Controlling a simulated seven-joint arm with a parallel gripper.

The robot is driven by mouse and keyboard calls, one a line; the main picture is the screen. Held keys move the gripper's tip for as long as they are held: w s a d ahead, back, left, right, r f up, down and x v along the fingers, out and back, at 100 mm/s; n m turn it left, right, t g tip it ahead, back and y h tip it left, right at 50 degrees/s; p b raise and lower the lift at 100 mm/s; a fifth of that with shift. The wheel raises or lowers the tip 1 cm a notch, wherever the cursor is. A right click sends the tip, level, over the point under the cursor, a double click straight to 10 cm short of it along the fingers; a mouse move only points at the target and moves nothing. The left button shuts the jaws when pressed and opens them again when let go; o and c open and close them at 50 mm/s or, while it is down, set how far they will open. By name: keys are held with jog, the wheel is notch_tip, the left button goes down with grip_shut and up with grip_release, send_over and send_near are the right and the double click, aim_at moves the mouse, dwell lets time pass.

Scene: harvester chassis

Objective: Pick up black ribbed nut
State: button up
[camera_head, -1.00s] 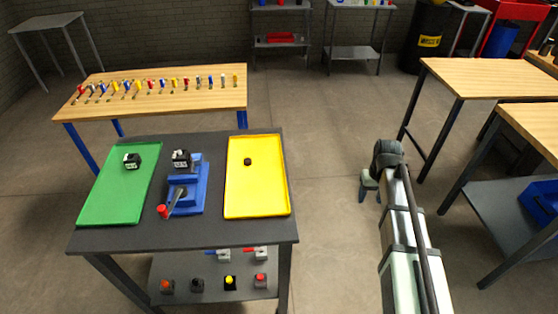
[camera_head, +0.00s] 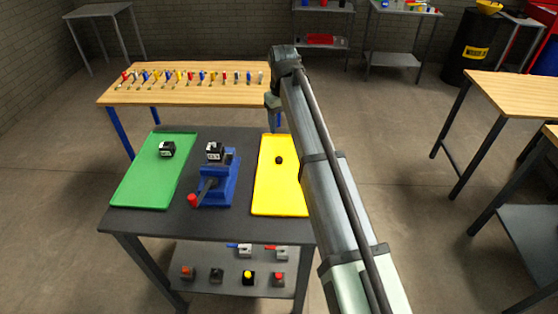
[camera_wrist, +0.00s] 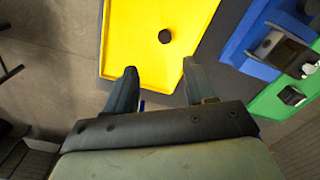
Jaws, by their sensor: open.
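The black ribbed nut (camera_head: 279,160) lies on the yellow tray (camera_head: 280,204), towards its far half. It also shows in the wrist view (camera_wrist: 165,36) as a small dark round piece, too small to make out ribs. My gripper (camera_head: 275,113) hangs above the far end of the yellow tray in the head view, partly hidden by my arm. In the wrist view my gripper (camera_wrist: 160,80) is open and empty, its two fingers spread. The nut is beyond the fingertips, roughly between their lines, and apart from them.
A blue fixture (camera_head: 219,180) with a red-ended lever and a black-and-white block (camera_head: 215,151) stands left of the yellow tray. A green tray (camera_head: 150,190) holds another black block (camera_head: 167,149). A wooden table (camera_head: 180,95) with several coloured tools stands behind.

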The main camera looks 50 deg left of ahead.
send_near(279, 163)
jog(key=f, duration=0.7)
jog(key=shift+w+a+f, duration=0.15)
jog(key=shift+w+a, duration=0.05)
jog(key=shift+w, duration=0.1)
jog(key=shift+c, duration=0.2)
grip_shut()
dwell(0.3)
